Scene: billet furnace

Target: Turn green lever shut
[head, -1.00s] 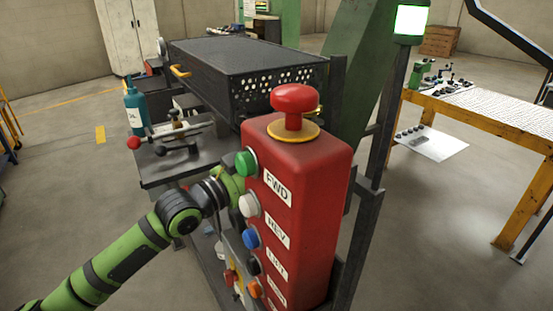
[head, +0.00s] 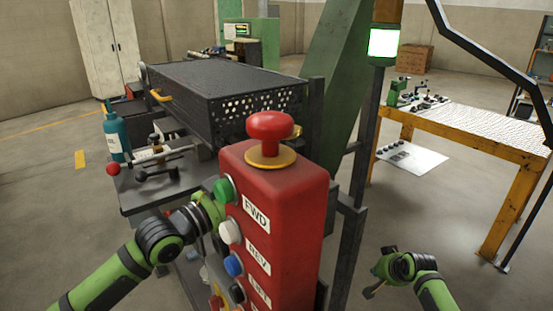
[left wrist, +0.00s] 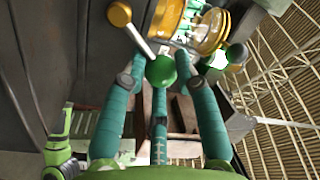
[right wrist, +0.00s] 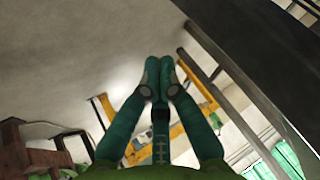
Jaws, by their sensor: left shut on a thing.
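The green lever (left wrist: 161,71) shows in the left wrist view as a green ball on a pale rod slanting up and left. My left gripper (left wrist: 163,60) has its teal fingers on both sides of the ball and is shut on it. In the head view my left arm reaches behind the red button box (head: 285,210), which hides that gripper and the green lever. My right gripper (right wrist: 164,64) has its fingertips together with nothing between them. It shows small at the lower right of the head view (head: 373,285), over open floor.
A second green ball (left wrist: 237,53) and a yellow knob (left wrist: 119,13) are close to my left fingers. A red-knobbed lever (head: 113,169) and a teal bottle (head: 115,137) are left of the box.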

